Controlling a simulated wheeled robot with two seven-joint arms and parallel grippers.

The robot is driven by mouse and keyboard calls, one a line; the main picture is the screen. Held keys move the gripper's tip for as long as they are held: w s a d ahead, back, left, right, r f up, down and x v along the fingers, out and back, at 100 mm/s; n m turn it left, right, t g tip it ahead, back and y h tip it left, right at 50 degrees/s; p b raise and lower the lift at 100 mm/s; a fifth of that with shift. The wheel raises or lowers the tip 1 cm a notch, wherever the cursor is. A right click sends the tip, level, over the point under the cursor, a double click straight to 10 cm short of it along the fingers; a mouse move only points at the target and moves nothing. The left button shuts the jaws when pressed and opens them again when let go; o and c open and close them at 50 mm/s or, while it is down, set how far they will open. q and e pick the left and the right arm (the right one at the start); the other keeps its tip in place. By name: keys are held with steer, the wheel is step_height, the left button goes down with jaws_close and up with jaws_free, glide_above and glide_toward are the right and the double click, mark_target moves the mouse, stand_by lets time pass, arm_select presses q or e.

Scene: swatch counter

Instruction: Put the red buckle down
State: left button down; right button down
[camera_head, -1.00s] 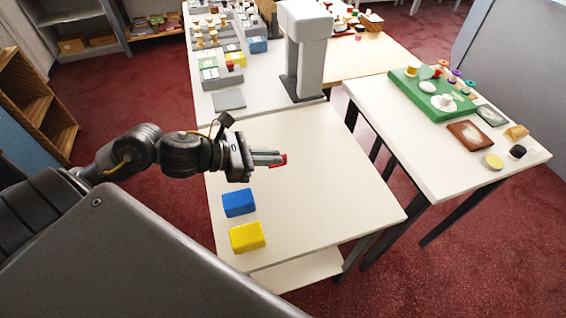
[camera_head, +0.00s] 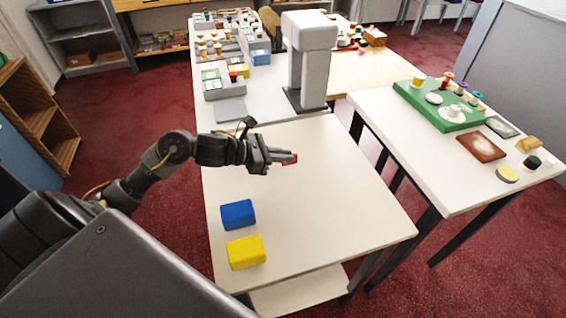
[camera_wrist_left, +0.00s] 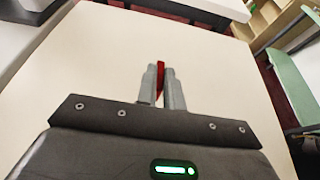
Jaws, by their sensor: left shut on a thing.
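My left gripper (camera_head: 283,158) is shut on the red buckle (camera_head: 291,160), which shows as a small red piece at its fingertips. In the left wrist view the buckle (camera_wrist_left: 160,79) sits between the two grey fingers (camera_wrist_left: 160,84), mostly hidden by them. The gripper is over the white counter (camera_head: 330,215), toward its far half. I cannot tell how high the buckle is above the surface. My right gripper is not in view.
A blue block (camera_head: 238,214) and a yellow block (camera_head: 246,252) lie at the counter's near left. A grey stand (camera_head: 308,60) rises at the back. A second white table (camera_head: 440,160) at the right holds a green board (camera_head: 432,112). The counter's middle is clear.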

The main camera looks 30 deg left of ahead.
arm_select(q)
steer(key=f+p, duration=0.1)
steer(key=f, duration=0.2)
steer(key=shift+w, duration=0.2)
steer(key=shift+f, duration=0.2)
steer(key=shift+f+b, duration=0.25)
steer(key=shift+b, duration=0.1)
steer(key=c, duration=1.5)
jaws_free()
steer(key=shift+r, duration=0.1)
